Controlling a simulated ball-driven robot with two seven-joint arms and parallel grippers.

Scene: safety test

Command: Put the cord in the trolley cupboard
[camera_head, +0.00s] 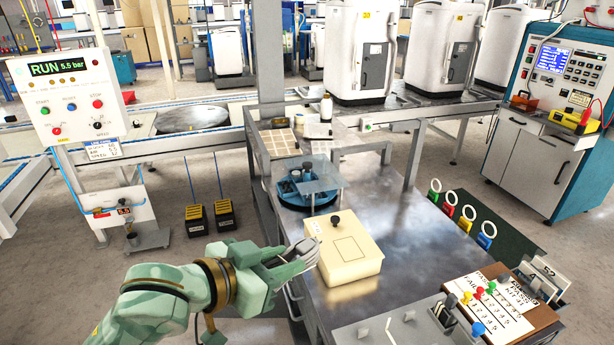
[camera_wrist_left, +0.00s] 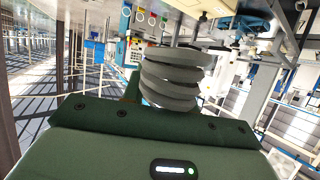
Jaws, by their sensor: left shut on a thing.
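The cord is a grey coil (camera_wrist_left: 172,80) held just beyond my left gripper's palm in the left wrist view. My left gripper (camera_head: 300,256) is shut on it, over the bench's left edge and just left of the cream box. In the head view the fingers hide part of the coil. The trolley (camera_head: 538,130) is a blue-teal cabinet on the far right, well away from the gripper. Its cupboard has pale grey doors (camera_head: 525,165) with dark handles, and they look closed. My right gripper is not in view.
The metal bench (camera_head: 400,235) carries a cream lidded box (camera_head: 345,262), a round blue fixture (camera_head: 305,188) and a board with coloured pegs (camera_head: 490,308). Coloured tags with rings (camera_head: 467,215) line its right edge. Floor shows between bench and trolley.

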